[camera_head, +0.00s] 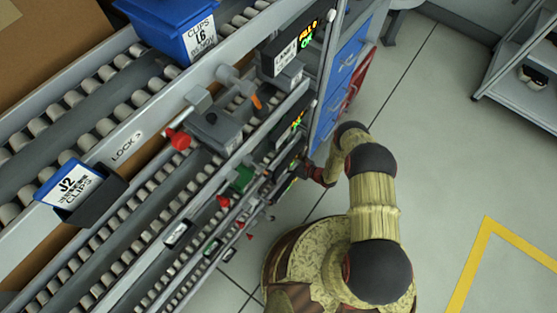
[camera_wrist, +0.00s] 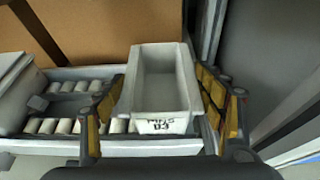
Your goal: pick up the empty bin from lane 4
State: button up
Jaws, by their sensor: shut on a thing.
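A light grey bin (camera_wrist: 162,100) with an empty-looking inside stands between the two yellow-padded fingers of my gripper (camera_wrist: 160,95) in the wrist view. The fingers are shut on its left and right sides. In the head view my arm reaches into the rack's lower levels, and the rack hides the gripper and the bin. The lane number is not readable.
Another grey bin (camera_wrist: 14,88) stands at the left in the wrist view, with a brown panel (camera_wrist: 105,35) behind. Open floor (camera_head: 450,150) lies right of my arm.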

jog(key=shift+c, duration=0.8)
jog(key=shift+r, duration=0.1)
